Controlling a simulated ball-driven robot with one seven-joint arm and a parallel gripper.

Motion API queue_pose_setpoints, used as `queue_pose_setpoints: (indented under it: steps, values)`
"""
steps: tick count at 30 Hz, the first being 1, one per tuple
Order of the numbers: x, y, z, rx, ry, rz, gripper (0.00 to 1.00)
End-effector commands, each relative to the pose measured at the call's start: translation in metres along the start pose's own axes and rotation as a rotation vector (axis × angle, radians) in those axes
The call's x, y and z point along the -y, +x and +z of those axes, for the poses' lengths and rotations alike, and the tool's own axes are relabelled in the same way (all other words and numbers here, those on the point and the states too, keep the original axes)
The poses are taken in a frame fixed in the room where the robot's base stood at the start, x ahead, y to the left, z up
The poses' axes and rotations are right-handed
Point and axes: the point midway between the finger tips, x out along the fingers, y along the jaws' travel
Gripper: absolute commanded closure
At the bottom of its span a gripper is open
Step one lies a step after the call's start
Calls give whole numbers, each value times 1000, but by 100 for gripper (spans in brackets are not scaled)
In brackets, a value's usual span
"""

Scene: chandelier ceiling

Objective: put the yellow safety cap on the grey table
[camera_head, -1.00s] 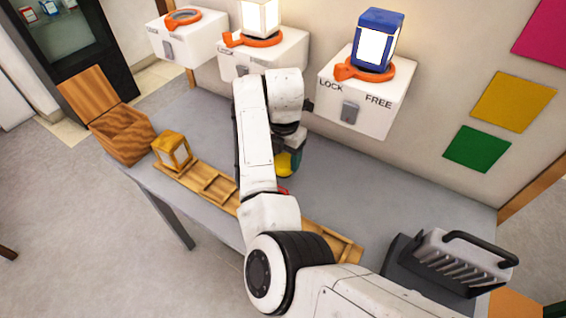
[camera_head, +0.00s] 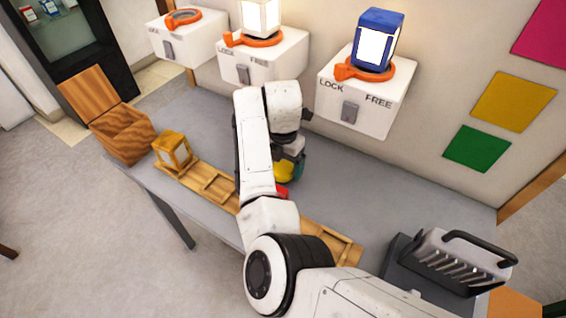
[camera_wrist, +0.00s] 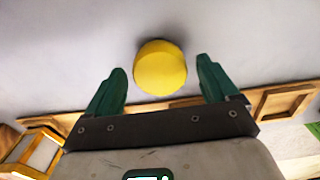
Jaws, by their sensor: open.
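The yellow safety cap (camera_wrist: 161,68) shows in the wrist view as a rounded yellow piece with the grey table (camera_wrist: 60,60) behind it. It lies between and slightly beyond the green fingertips of my gripper (camera_wrist: 162,82), with a gap on each side. My gripper is open and holds nothing. In the head view the cap (camera_head: 284,173) is partly hidden by my gripper and appears to be on or very close to the grey table (camera_head: 370,200); exact contact cannot be seen.
A wooden rack (camera_head: 213,181) runs along the table's front edge, with a yellow-framed lantern (camera_head: 173,150) on its left. An open wooden box (camera_head: 124,137) stands at the left end. White lock boxes (camera_head: 362,100) line the wall. The table's right-middle is clear.

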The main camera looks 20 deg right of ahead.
Motion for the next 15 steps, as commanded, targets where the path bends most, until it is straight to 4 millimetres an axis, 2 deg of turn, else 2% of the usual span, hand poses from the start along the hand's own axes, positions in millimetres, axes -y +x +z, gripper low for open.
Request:
queue_pose_setpoints:
  steps: [5, 8, 15]
  values:
    - [0, -2, 0, 0, 1, 1, 13]
    - [0, -12, 1, 2, 1, 1, 13]
    - [0, -58, 1, 3, 2, 2, 13]
